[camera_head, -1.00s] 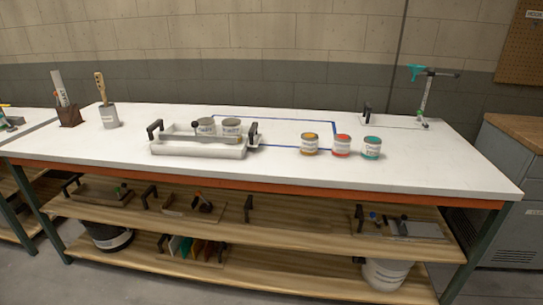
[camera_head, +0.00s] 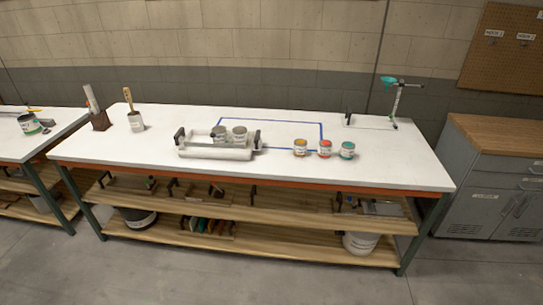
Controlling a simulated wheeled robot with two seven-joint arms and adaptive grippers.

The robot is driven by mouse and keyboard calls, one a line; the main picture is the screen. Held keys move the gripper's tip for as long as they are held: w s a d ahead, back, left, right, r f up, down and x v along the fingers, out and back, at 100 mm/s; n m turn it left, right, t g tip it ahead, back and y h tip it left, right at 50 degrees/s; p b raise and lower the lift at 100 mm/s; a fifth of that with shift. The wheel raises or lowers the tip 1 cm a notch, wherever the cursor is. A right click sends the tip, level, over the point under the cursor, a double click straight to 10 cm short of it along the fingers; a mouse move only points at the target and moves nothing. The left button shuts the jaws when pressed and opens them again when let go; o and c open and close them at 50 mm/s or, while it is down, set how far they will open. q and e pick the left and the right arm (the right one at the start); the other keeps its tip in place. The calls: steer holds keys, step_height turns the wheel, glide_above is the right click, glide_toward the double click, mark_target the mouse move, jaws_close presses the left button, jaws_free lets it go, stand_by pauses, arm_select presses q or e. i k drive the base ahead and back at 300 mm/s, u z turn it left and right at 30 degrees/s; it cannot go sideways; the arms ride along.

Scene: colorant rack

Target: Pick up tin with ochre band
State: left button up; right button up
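The tin with the ochre band (camera_head: 300,147) stands upright on the white tabletop, near the front edge of the blue taped outline. It is the leftmost of three tins in a row. A red-banded tin (camera_head: 324,149) and a teal-banded tin (camera_head: 347,150) stand to its right. Neither of my grippers shows in the head view.
A brush pot (camera_head: 136,122) and a stand (camera_head: 396,105) are on the worktable (camera_head: 400,172). Lower shelves hold trays and buckets. Grey floor (camera_head: 300,285) is open in front.

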mark_target(300, 150)
steer(key=u, duration=0.5)
steer(key=i, duration=1.55)
steer(key=z, duration=0.3)
steer(key=i, duration=1.35)
steer(key=z, duration=0.65)
